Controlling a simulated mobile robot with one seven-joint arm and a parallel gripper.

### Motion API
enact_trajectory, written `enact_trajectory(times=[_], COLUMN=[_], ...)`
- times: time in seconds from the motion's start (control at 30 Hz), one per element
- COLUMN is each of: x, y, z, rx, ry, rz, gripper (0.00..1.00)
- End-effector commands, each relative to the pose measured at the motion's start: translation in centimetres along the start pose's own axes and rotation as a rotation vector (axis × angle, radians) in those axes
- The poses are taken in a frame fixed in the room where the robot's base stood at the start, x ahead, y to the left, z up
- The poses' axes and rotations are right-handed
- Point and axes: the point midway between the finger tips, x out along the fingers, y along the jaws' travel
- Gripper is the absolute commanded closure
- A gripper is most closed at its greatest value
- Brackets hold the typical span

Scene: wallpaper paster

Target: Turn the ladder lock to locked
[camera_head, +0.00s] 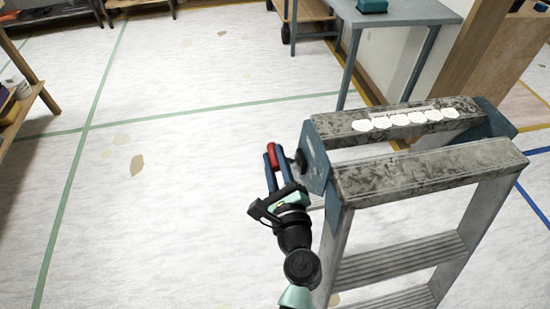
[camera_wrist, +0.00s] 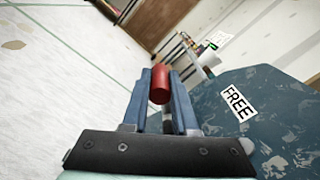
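The stepladder (camera_head: 430,170) stands at the right in the head view, with worn grey top rails and blue side plates. The lock's red handle (camera_head: 272,152) sticks out left of the near-left blue plate (camera_head: 314,157). My gripper (camera_head: 274,158) is beside that plate, with its blue fingers around the red handle. In the wrist view the red handle (camera_wrist: 160,84) fills the gap between the fingertips (camera_wrist: 161,88), which appear to touch it on both sides. A white FREE label (camera_wrist: 237,103) is on the scuffed blue plate (camera_wrist: 275,120). The lock's pivot is mostly hidden.
A grey table (camera_head: 400,12) with a teal box (camera_head: 372,6) stands behind the ladder. A wooden shelf (camera_head: 25,110) is at the left edge. The pale floor (camera_head: 190,160) left of the ladder is clear, apart from flat leaf-like marks and green lines.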

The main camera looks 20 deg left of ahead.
Motion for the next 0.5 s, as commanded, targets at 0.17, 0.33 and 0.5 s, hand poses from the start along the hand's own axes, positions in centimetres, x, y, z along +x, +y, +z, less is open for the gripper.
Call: enact_trajectory(times=[0.17, 0.33, 0.5], x=[-0.02, -0.03, -0.04], y=[0.0, 0.03, 0.25], z=[0.0, -0.03, -0.2], rx=[0.0, -0.002, -0.029], ry=[0.0, 0.0, 0.0], rz=[0.0, 0.0, 0.0], gripper=[1.0, 1.0, 1.0])
